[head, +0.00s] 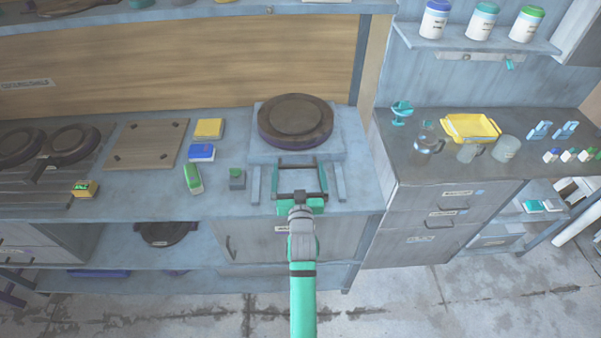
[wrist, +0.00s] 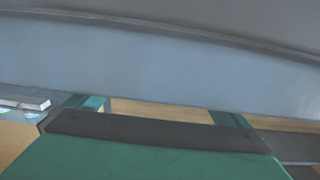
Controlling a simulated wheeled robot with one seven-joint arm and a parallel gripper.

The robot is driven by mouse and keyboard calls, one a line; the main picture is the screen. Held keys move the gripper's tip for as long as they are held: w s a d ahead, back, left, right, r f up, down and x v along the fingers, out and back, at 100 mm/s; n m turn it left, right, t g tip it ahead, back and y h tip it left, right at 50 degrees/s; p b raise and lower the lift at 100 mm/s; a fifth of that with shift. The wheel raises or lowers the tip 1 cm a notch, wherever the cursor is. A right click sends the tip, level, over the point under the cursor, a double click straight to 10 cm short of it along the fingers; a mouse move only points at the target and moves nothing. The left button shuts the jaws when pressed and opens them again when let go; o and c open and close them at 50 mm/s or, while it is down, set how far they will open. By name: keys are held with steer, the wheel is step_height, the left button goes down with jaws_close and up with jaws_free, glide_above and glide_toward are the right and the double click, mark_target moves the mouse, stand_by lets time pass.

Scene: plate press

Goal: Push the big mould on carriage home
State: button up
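The big mould (head: 295,118) is a dark brown round plate lying flat on the pale blue-grey carriage (head: 262,148). The carriage sits at the back of a bench, with rails (head: 340,183) running forward from it. My gripper (head: 298,166) is in front of the carriage, between the rails, pointing at its front face. Its two teal fingers are wide apart, with nothing seen held. In the wrist view the fingers (wrist: 160,108) reach the carriage's blue-grey front face (wrist: 150,65). I cannot tell whether they touch it. The mould's grey-looking underside or edge fills the top of that view.
Left of the carriage on the bench lie a yellow block (head: 208,129), a blue box (head: 201,152), a green item (head: 192,178) and a small grey-green block (head: 237,179). A wooden board (head: 145,144) lies farther left. A drawer cabinet (head: 440,215) stands right.

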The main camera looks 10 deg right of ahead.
steer(key=shift+s, duration=0.15)
steer(key=s, duration=0.3)
steer(key=s+a, duration=0.1)
steer(key=s, duration=0.3)
steer(key=s+a, duration=0.1)
steer(key=s, duration=0.2)
steer(key=shift+s, duration=0.2)
stand_by(0.3)
steer(key=s+a+f+y, duration=0.1)
steer(key=s+a+f, duration=0.2)
steer(key=s, duration=0.3)
steer(key=s+a+f+n+g, duration=0.1)
steer(key=s+a+f, duration=0.1)
steer(key=s, duration=0.5)
steer(key=s+a+f+y, duration=0.1)
steer(key=s+a+f, duration=0.2)
steer(key=s, duration=0.3)
steer(key=s+a+r, duration=0.2)
steer(key=s, duration=0.7)
steer(key=s+a+r+n+g+y, duration=0.1)
steer(key=s+a+r, duration=0.1)
steer(key=s, duration=0.7)
steer(key=shift+s+a, duration=0.25)
